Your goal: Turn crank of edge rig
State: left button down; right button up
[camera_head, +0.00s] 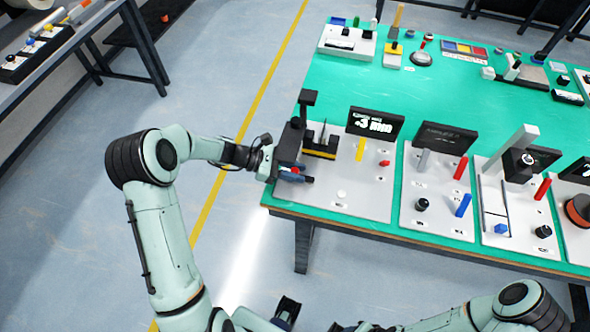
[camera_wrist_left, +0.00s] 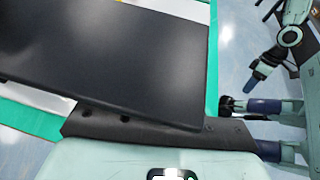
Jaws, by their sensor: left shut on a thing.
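The edge rig I take to be the leftmost grey panel (camera_head: 362,195) on the green table, with a black block and yellow parts (camera_head: 320,145) at its left edge. My left gripper (camera_head: 301,173) is at that left edge, its blue-padded fingers pointing right over the panel's near left corner. It is shut on a small part of the rig, likely the crank handle, which the fingers hide.
The rig also carries a black sign (camera_head: 375,123), a yellow lever (camera_head: 360,150) and a red knob (camera_head: 384,163). More panels with knobs and levers stand to the right. Small devices line the table's far side. Open floor (camera_head: 225,80) lies left of the table.

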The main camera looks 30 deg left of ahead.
pick_arm(q)
jog(key=c, duration=1)
grip_release()
jog(key=shift+w+a, duration=0.1)
jog(key=shift+w, duration=0.05)
jog(key=shift+o, duration=0.2)
jog(key=v, duration=1.3)
jog(key=shift+r, duration=0.2)
jog(key=shift+a, duration=0.1)
